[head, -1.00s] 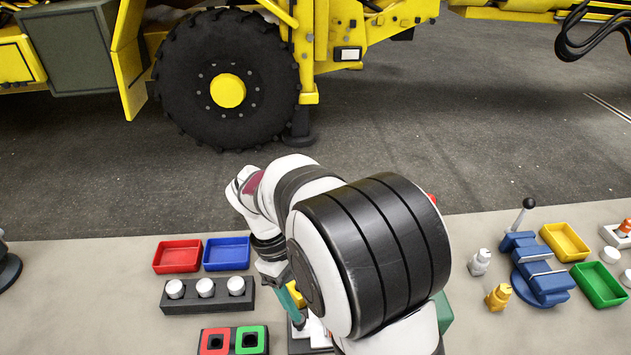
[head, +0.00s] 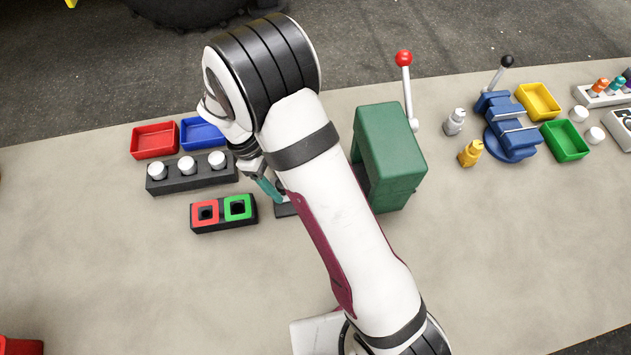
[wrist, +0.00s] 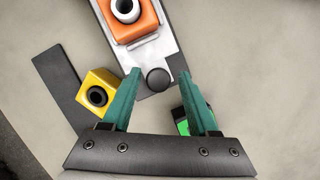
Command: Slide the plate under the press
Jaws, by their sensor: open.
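The plate (wrist: 170,57) is a grey metal slide in the wrist view, carrying an orange block (wrist: 128,15) with a dark round hole. A black knob (wrist: 158,79) stands at its near end. My gripper (wrist: 160,74) is open, with one teal finger on each side of the knob. I cannot tell whether either finger touches it. The green press (head: 389,150) stands right of my arm in the head view, its red-balled lever (head: 404,60) upright. My arm hides most of the plate there; my gripper (head: 276,196) shows only partly.
A yellow block (wrist: 98,90) lies by the left finger and a green piece (wrist: 181,121) by the right finger. The red and green socket block (head: 222,228), a rack of white knobs (head: 190,175) and trays (head: 155,139) stand left. A blue vise (head: 510,130) stands right.

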